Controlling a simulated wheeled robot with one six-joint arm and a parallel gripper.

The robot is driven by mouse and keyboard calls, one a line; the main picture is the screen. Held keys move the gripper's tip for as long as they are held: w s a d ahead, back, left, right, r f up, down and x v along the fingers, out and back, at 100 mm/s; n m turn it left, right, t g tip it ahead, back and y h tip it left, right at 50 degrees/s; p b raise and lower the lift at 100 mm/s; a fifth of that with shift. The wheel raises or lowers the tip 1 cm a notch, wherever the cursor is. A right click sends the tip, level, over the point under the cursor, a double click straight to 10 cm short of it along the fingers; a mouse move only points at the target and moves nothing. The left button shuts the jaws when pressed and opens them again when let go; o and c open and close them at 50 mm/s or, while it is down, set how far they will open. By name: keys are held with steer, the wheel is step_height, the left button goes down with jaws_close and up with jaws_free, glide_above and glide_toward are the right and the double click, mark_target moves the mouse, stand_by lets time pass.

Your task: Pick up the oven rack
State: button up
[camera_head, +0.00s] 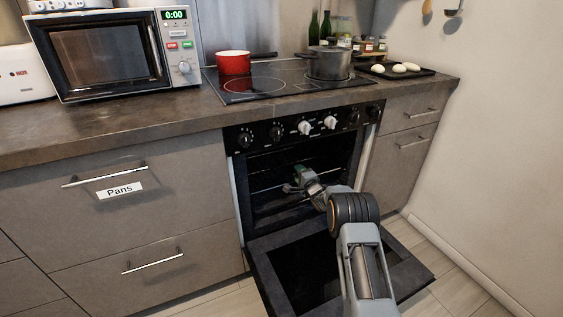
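The oven (240,205) stands open under the cooktop, with its door (270,275) folded down. The oven rack (268,189) shows as thin metal bars inside the dark cavity; much of it is lost in shadow or behind my arm. My gripper (290,188) is inside the oven opening, at about the height of the rack's bars. Its fingers are small and dark here, so I cannot tell whether they are open or shut, or whether they touch the rack.
The lowered door lies under my arm. Drawers flank the oven, the left one labelled Pans (119,190). Above are a red pot (233,63), a grey pot (328,64), a microwave (105,52) and a tray with dough pieces (397,70). A wall (500,150) bounds the right.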

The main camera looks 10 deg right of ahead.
steer(key=shift+b+x, duration=0.35)
steer(key=shift+x, duration=0.9)
steer(key=shift+c, duration=0.2)
jaws_close()
steer(key=shift+r, duration=0.15)
